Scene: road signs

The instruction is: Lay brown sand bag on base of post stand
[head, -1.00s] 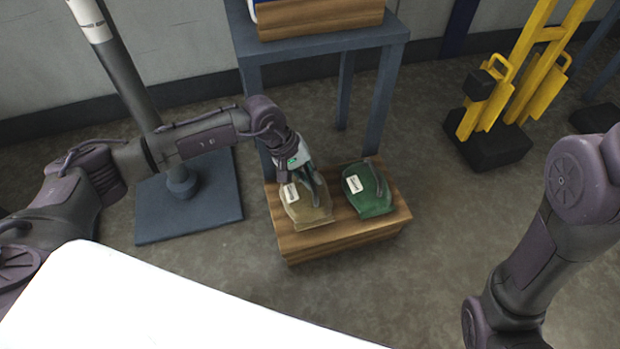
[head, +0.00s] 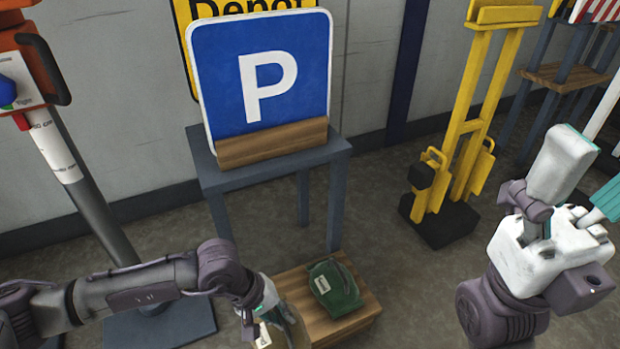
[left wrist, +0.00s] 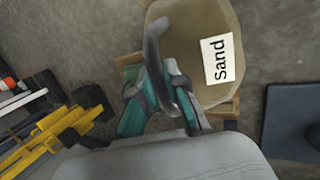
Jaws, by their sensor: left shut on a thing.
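My left gripper (head: 275,318) is shut on the brown sand bag (head: 294,334) by its grey handle. The bag is cut off by the bottom edge of the head view. In the left wrist view the brown sand bag (left wrist: 190,40) shows its white "Sand" label and appears raised above the wooden crate. The post stand's dark blue-grey base (head: 185,325) lies on the floor left of the crate, partly hidden by my left arm. It also shows at the right of the left wrist view (left wrist: 288,115). My right gripper (head: 575,205) is raised at the right; its finger opening is unclear.
A green sand bag (head: 335,288) lies on the wooden crate (head: 310,318). A blue-grey table (head: 225,180) with a parking sign (head: 265,75) stands behind. The stand's post (head: 90,205) rises at the left. A yellow stand (head: 465,130) is at the right, with floor between.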

